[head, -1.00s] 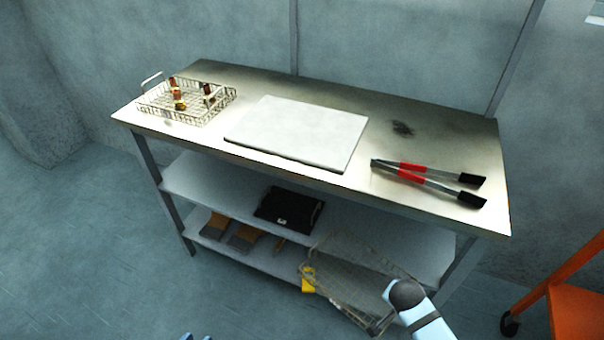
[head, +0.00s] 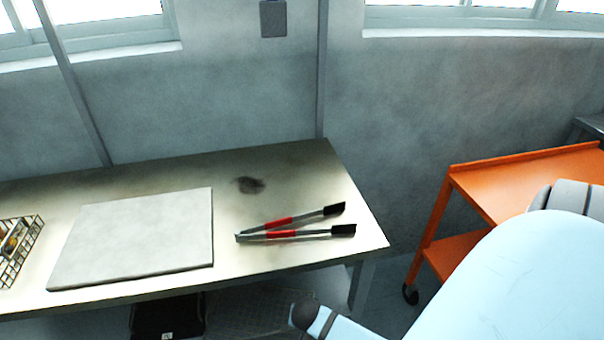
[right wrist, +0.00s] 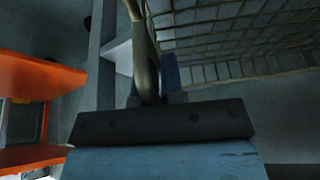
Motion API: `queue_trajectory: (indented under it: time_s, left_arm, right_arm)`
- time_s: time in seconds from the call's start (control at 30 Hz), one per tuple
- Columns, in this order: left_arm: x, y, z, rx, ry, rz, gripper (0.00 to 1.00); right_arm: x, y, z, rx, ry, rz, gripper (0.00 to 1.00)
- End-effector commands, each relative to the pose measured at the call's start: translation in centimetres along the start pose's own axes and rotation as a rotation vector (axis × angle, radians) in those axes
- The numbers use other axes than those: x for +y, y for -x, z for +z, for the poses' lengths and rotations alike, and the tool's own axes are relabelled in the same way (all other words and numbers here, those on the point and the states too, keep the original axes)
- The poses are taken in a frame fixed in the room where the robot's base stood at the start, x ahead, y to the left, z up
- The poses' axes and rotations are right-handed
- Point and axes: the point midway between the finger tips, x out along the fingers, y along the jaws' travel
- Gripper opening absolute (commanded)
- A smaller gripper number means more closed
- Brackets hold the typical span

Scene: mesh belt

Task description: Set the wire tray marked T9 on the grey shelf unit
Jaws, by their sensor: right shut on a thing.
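My right gripper (right wrist: 156,88) is shut on the bar handle (right wrist: 148,50) of a wire tray, seen in the right wrist view. The tray's wire mesh (right wrist: 225,42) fills the upper right of that view. In the head view part of this mesh (head: 245,313) shows dimly at the bottom, beyond the bench's front edge, beside my right forearm. No T9 mark can be read. My left gripper is not in view. A grey surface (head: 592,124) shows at the far right edge; I cannot tell whether it is the grey shelf unit.
The steel bench (head: 300,178) holds a white board (head: 135,240), red-and-black tongs (head: 295,230) and another wire basket (head: 22,245) at left. A black object (head: 168,318) lies below. An orange cart (head: 500,195) stands right, floor showing between it and the bench.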

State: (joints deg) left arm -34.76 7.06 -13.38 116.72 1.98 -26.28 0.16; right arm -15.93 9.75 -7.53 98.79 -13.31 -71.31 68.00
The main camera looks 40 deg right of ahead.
Motion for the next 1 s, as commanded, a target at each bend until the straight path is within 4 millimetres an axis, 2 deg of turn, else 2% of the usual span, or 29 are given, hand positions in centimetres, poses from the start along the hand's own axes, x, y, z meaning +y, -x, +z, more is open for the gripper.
queue_trajectory:
  time_s: [0.03, 0.3, 0.5, 0.67, 0.77, 0.9, 1.0]
  left_arm:
    - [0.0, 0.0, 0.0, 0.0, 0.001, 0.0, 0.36]
    - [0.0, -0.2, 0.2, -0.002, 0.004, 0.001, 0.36]
    - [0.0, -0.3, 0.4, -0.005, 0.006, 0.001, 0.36]
    - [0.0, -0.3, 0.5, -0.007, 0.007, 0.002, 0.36]
    - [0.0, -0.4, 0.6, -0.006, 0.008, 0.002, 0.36]
    - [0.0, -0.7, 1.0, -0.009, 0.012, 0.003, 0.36]
    - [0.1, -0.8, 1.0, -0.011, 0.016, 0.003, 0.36]
  right_arm:
    - [-0.1, -0.6, -1.7, 0.008, 0.0, -0.001, 0.0]
    - [-0.5, -3.4, -8.4, 0.006, -0.001, 0.0, 0.0]
    - [-0.6, -4.8, -11.9, 0.004, -0.001, -0.002, 0.0]
    - [-0.7, -5.3, -13.0, 0.002, -0.001, -0.002, 0.0]
    - [-0.7, -5.8, -14.3, 0.005, -0.002, -0.001, 0.0]
    - [-0.6, -8.1, -12.9, 0.0, 0.001, 0.001, 0.0]
    - [-0.6, -8.8, -12.7, 0.002, -0.001, -0.001, 0.0]
